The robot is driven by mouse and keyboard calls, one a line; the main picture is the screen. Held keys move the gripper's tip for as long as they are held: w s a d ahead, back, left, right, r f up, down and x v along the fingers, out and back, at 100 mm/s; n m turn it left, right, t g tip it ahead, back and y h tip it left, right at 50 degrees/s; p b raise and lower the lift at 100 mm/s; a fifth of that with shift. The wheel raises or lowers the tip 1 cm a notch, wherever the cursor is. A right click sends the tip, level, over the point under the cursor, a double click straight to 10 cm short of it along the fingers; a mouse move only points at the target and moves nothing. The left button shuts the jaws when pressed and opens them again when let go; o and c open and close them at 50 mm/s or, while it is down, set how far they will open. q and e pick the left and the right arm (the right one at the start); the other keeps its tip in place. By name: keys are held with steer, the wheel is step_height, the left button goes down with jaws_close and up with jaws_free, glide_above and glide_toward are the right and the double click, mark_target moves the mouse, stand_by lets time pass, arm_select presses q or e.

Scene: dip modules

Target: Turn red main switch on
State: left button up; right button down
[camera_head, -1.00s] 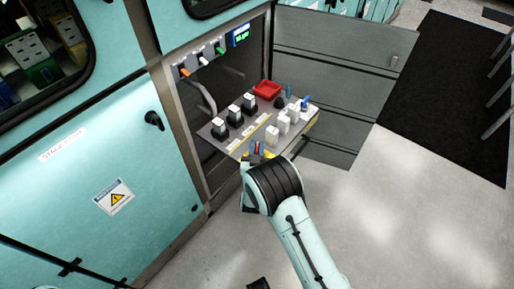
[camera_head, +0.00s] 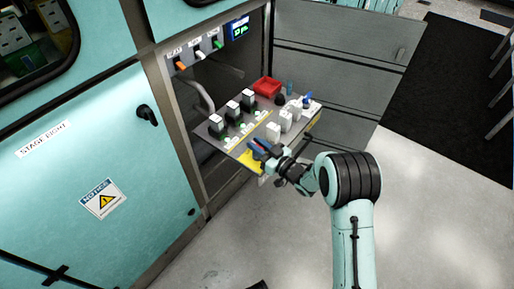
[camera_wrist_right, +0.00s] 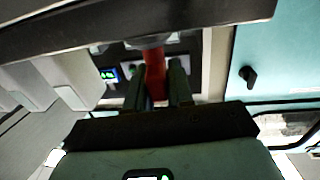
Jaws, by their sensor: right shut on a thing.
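The red main switch (camera_wrist_right: 155,72) shows in the right wrist view as a red handle between my two fingers. My right gripper (camera_wrist_right: 160,85) is shut on it. In the head view my right gripper (camera_head: 262,149) is at the front edge of the pulled-out panel (camera_head: 228,143), over its yellow strip. There the fingers mostly hide the switch, so its exact angle is hard to tell. My left gripper is not in view.
The panel carries black modules (camera_head: 232,110) with green lights, white modules (camera_head: 286,120) and a red tray (camera_head: 267,87). A lit display (camera_head: 239,28) and coloured switches (camera_head: 198,54) are above. An open grey door (camera_head: 340,70) stands behind.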

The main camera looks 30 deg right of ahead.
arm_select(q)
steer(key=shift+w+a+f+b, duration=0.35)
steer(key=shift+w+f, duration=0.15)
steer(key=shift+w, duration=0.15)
arm_select(e)
steer(key=shift+w+r+n+g+y, duration=0.1)
steer(key=shift+n+g+y, duration=0.3)
steer(key=shift+n+y, duration=0.45)
steer(key=c, duration=1.1)
jaws_free()
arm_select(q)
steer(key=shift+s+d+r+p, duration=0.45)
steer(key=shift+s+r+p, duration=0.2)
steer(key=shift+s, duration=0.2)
arm_select(e)
steer(key=v, duration=1.3)
steer(key=shift+d, duration=0.15)
